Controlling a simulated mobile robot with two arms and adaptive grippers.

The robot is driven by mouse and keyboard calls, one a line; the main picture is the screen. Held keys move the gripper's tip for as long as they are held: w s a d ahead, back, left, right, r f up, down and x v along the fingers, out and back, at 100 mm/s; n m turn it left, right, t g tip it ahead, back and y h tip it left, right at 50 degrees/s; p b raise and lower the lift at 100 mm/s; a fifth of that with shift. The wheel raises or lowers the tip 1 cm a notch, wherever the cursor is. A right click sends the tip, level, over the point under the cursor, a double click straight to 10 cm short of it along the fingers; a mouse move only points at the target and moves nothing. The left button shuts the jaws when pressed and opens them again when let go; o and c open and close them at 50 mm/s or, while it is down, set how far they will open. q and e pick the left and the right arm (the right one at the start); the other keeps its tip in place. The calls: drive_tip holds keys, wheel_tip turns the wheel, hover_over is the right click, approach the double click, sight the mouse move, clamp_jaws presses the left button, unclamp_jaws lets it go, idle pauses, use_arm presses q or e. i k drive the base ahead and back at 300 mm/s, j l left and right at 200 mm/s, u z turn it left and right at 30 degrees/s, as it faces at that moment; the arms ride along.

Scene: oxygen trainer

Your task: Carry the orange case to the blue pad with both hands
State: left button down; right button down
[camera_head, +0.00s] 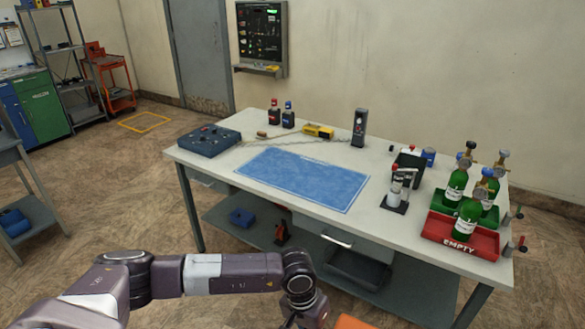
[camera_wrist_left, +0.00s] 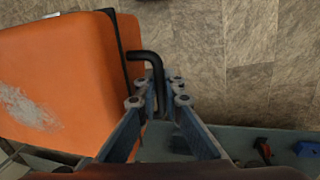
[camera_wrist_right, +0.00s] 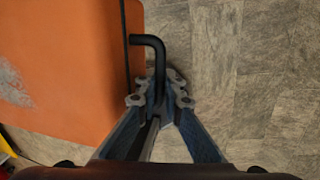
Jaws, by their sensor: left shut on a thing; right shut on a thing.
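The orange case (camera_wrist_left: 62,85) fills the left of the left wrist view, with a worn pale patch on its face. In the right wrist view the case (camera_wrist_right: 70,70) also fills the left side. My left gripper (camera_wrist_left: 160,90) is shut on a black bent handle at the case's side. My right gripper (camera_wrist_right: 160,82) is shut on another such handle. In the head view only a corner of the case (camera_head: 354,322) shows at the bottom edge. The blue pad (camera_head: 303,178) lies flat and bare on the white table, apart from the case.
A grey lower shelf (camera_head: 240,255) holds small items. Tiled floor lies before the table.

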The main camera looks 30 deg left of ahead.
sight(301, 174)
drive_tip(key=i+j, duration=0.15)
drive_tip(key=j, duration=0.2)
drive_tip(key=i+j, duration=0.15)
drive_tip(key=j, duration=0.25)
drive_tip(key=i+j, duration=0.15)
drive_tip(key=j, duration=0.2)
drive_tip(key=i+j, duration=0.1)
drive_tip(key=j, duration=0.3)
drive_tip(key=i+j, duration=0.15)
drive_tip(key=j, duration=0.2)
drive_tip(key=i+j, duration=0.15)
drive_tip(key=j, duration=0.25)
drive_tip(key=i+j, duration=0.15)
drive_tip(key=j, duration=0.2)
drive_tip(key=z, duration=0.05)
